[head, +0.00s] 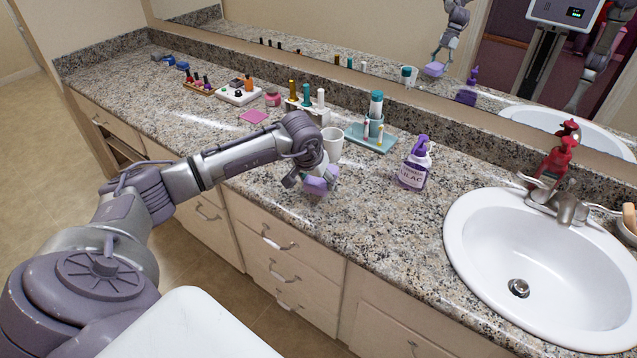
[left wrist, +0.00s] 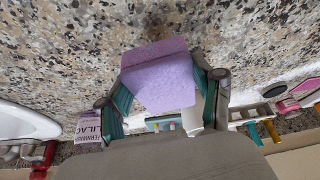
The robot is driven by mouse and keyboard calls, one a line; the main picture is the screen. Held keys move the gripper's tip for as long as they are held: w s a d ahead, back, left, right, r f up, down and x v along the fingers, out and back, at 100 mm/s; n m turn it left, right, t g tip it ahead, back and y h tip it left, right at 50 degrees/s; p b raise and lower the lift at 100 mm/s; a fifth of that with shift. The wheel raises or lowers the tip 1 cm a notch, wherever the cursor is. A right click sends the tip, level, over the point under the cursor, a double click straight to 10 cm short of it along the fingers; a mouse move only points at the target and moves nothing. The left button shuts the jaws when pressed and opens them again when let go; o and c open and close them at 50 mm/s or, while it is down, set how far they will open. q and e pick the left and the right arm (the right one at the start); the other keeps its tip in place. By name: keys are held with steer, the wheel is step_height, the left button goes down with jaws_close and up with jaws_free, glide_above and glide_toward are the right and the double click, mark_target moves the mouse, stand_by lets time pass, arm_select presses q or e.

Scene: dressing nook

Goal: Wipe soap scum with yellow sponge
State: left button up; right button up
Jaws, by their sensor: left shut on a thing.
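My left gripper (head: 314,182) is shut on a sponge (head: 325,178), low over the granite counter near its front edge. The sponge looks pale purple, not yellow. In the left wrist view the same sponge (left wrist: 158,78) sits between the two fingers, its wide face toward the camera. I cannot tell whether it touches the counter. The speckled countertop (head: 285,215) makes soap scum hard to pick out; I see no clear patch of it. My right gripper is not in view.
A white cup (head: 332,140) stands close behind the gripper. A lilac pump bottle (head: 413,168) stands to the right, before the white sink (head: 480,235). A teal tray (head: 371,139) and nail polish holders line the back.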

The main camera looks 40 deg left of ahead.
arm_select(q)
steer(key=shift+a+r+p, duration=0.2)
steer(key=shift+r+p, duration=0.25)
steer(key=shift+r, duration=0.45)
steer(key=shift+r+p, duration=0.55)
steer(key=shift+r, duration=0.4)
steer(key=shift+d+r, duration=0.1)
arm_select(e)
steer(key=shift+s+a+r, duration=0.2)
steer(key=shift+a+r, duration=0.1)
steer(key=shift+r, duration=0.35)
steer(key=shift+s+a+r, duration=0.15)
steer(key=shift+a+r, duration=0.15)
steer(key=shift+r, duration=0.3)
